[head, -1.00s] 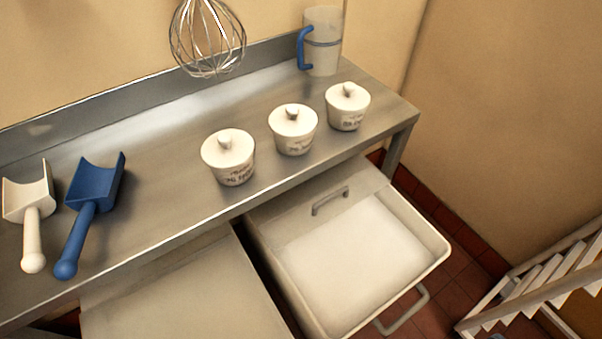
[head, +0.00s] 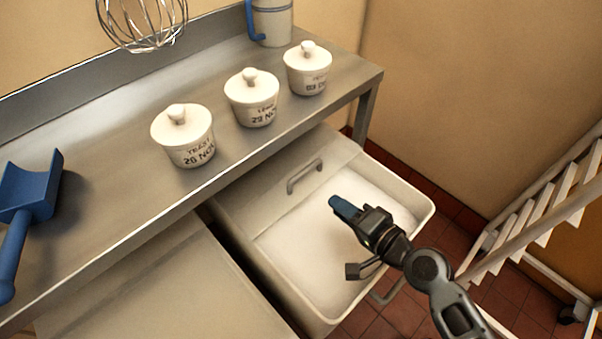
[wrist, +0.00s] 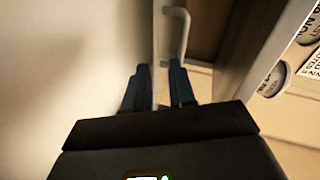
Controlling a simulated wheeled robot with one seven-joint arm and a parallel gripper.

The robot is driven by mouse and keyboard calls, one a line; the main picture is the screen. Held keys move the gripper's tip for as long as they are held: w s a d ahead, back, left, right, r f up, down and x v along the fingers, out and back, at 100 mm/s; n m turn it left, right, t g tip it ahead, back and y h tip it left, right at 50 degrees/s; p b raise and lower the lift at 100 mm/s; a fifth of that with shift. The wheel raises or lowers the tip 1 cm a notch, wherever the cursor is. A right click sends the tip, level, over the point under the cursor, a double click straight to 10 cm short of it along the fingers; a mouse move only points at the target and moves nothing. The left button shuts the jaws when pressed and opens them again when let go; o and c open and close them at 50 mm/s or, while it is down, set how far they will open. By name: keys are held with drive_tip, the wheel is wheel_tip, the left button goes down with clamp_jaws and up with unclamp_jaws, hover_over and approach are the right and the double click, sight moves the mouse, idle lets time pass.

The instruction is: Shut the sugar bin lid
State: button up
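The open bin (head: 425,222) holds white sugar (head: 300,235) and stands pulled out from beneath the steel table. Its pale lid (head: 270,187) sits back at the table side, with a grey bar handle (head: 305,177) on it, leaving most of the bin uncovered. My gripper (head: 345,207) is over the sugar, right of and apart from the handle. In the wrist view the two dark blue fingers (wrist: 158,88) stand a little apart with nothing held between them. The lid handle (wrist: 181,35) shows beyond the fingertips, slightly right.
A second bin with a flat closed top (head: 170,285) stands to the left. Three lidded white pots (head: 252,98), a blue scoop (head: 28,200) and a jug (head: 272,22) are on the steel table (head: 110,140). A white stepped frame (head: 535,210) stands at the right on red tiles.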

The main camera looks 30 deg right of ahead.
drive_tip(key=m+y, duration=0.2)
approach(300, 169)
wheel_tip(300, 169, up, 2)
drive_tip(key=a, duration=0.2)
drive_tip(key=shift+t, duration=0.5)
drive_tip(key=x, duration=0.7)
drive_tip(key=shift+w+a, duration=0.15)
drive_tip(key=shift+w, duration=0.2)
drive_tip(key=shift+c, duration=0.2)
drive_tip(key=shift+c, duration=1.4)
drive_tip(key=shift+s, duration=0.1)
